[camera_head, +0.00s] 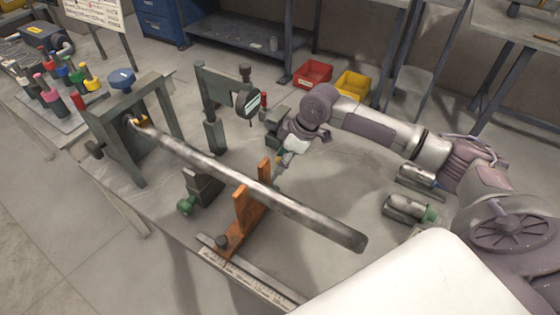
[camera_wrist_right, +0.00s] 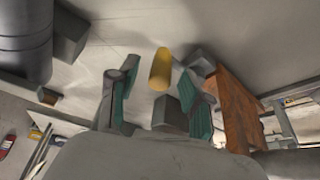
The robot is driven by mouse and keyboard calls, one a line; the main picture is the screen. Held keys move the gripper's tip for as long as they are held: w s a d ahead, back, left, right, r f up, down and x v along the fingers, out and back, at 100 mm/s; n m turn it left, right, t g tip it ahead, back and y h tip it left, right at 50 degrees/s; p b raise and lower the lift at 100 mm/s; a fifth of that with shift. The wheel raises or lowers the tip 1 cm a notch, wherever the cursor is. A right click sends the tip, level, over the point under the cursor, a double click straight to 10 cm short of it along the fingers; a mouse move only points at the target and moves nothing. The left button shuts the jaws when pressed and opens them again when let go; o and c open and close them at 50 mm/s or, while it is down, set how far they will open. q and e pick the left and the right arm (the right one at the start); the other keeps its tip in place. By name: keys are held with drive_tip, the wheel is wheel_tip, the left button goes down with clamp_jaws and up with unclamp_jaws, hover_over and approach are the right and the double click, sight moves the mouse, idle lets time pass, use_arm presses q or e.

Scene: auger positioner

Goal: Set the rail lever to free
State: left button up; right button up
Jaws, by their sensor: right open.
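My right gripper (camera_head: 281,163) reaches down from the right, just behind the orange support (camera_head: 250,208). In the right wrist view its two teal-padded fingers (camera_wrist_right: 160,100) are apart. A yellow cylindrical grip (camera_wrist_right: 160,69), probably the rail lever's handle, shows between and beyond the fingertips, with no clear contact. A dark grey block (camera_wrist_right: 171,113) is also between the fingers. The orange support also stands at the right of the wrist view (camera_wrist_right: 238,110). In the head view the arm and gripper mostly hide the lever, and its setting cannot be read. My left gripper is not in view.
A long metal rod (camera_head: 260,187) runs from the grey frame (camera_head: 120,130) across the orange support. A dial gauge (camera_head: 247,101) stands on a post behind. A labelled rail (camera_head: 240,270) lies at the front edge. Red (camera_head: 313,74) and yellow (camera_head: 354,85) bins stand behind.

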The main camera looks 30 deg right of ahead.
drive_tip(key=shift+x, duration=0.8)
clamp_jaws()
